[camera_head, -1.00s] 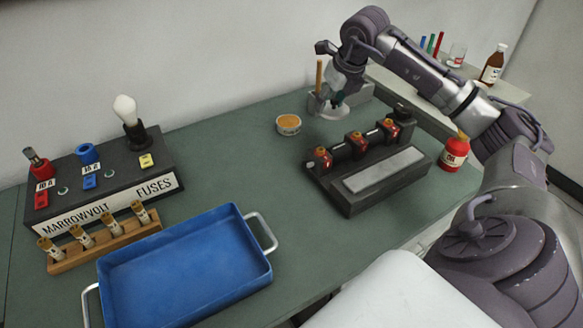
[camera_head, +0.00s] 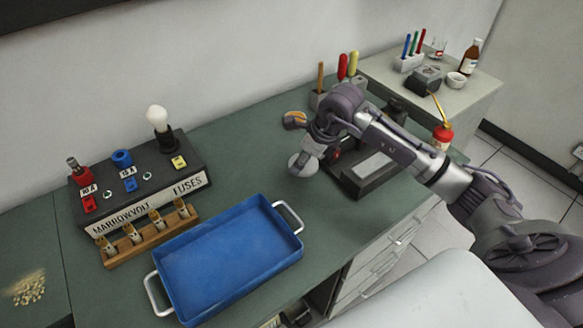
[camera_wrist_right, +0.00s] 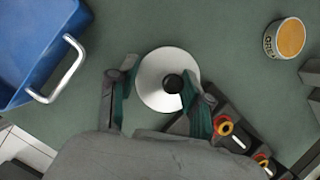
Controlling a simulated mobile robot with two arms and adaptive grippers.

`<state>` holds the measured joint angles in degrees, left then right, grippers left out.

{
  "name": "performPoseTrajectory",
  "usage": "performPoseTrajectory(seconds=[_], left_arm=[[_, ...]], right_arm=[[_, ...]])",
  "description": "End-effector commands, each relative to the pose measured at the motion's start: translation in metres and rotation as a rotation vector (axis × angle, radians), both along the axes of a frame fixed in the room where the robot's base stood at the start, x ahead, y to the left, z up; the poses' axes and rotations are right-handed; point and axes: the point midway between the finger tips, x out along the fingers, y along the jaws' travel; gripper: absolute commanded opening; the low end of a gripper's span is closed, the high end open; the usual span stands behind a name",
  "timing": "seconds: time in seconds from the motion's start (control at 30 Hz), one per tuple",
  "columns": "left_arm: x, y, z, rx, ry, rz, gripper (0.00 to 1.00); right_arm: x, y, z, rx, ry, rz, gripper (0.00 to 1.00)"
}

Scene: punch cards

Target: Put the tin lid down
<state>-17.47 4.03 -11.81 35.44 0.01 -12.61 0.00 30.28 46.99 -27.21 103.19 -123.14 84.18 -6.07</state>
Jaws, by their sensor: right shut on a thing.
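The tin lid is a round silver disc with a dark knob in its middle. It shows in the head view (camera_head: 301,166) below my right gripper (camera_head: 314,153), and in the wrist view (camera_wrist_right: 151,80) between the fingers of that gripper (camera_wrist_right: 160,103). The right gripper is shut on the lid and holds it over the green bench, between the blue tray and the black fuse holder. An open round tin with orange contents (camera_head: 294,120) stands behind; it also shows in the wrist view (camera_wrist_right: 285,39). My left gripper is out of view.
The blue tray (camera_head: 228,252) with metal handles lies to the left. The black holder with red clips (camera_head: 362,182) is close on the right, partly hidden by my arm. A fuse panel (camera_head: 140,185) and a wooden fuse rack (camera_head: 150,236) stand left. Bench between tray and tin is clear.

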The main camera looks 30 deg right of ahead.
Motion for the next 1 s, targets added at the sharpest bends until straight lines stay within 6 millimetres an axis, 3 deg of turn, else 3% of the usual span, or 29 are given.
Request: performPoseTrajectory(seconds=[0.2,0.53,0.93,0.97,1.0], left_arm=[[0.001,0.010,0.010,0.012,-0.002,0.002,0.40],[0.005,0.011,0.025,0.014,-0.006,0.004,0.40],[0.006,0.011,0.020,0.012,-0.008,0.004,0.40],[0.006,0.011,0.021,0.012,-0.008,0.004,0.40],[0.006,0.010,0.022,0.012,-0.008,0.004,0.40]], right_arm=[[0.018,0.021,-0.015,0.001,0.000,-0.002,0.26],[0.018,0.022,-0.053,0.000,0.002,-0.003,0.25],[0.019,0.022,-0.062,-0.002,0.000,-0.002,0.25],[0.019,0.022,-0.060,-0.001,-0.001,-0.002,0.52],[0.019,0.022,-0.060,-0.002,0.000,-0.002,0.59]])
